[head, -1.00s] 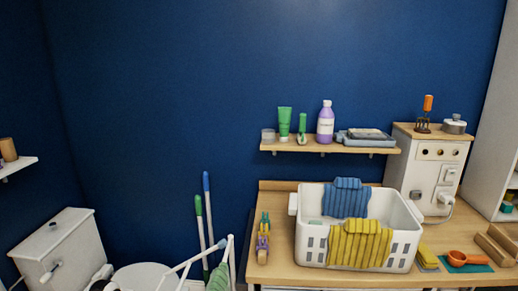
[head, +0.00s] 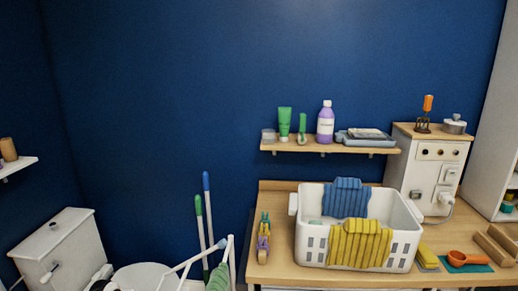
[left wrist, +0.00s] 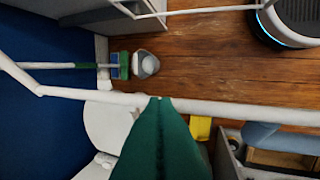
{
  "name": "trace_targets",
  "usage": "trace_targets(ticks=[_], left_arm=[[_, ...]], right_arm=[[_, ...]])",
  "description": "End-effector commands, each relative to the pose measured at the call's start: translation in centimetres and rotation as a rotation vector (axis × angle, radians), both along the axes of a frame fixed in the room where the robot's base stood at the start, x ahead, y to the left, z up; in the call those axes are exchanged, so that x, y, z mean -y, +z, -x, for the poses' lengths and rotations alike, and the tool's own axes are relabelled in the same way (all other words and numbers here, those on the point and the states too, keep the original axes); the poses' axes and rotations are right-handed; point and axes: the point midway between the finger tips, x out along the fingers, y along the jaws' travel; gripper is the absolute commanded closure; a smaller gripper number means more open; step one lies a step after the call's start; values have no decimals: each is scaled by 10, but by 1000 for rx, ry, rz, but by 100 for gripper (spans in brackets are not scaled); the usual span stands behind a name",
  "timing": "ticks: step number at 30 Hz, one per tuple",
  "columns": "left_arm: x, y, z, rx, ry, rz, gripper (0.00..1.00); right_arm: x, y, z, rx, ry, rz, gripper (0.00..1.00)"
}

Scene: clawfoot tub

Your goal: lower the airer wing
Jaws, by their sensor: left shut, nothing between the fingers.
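In the left wrist view a long white airer rail (left wrist: 250,107) crosses the picture and bends up at the left. My left gripper (left wrist: 160,99) has dark green fingers, shut and empty. Their tips overlap the rail in that view; I cannot tell whether they touch it. My right gripper is in neither view.
Blue and green poles (head: 207,205) lean behind the airer. The toilet (head: 58,242) is at the left. Wooden floor (left wrist: 210,60) shows beyond the rail.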

Motion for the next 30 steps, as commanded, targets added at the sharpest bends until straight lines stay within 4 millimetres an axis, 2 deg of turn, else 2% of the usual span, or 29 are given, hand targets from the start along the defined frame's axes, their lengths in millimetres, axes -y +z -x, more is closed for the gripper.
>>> trace_targets(ticks=[23, 30], left_arm=[[0, -14, 0, 0, 0, 0, 100], [0, -13, 0, 0, 0, 0, 100]], right_arm=[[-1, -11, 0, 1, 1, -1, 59], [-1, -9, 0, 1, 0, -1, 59]])
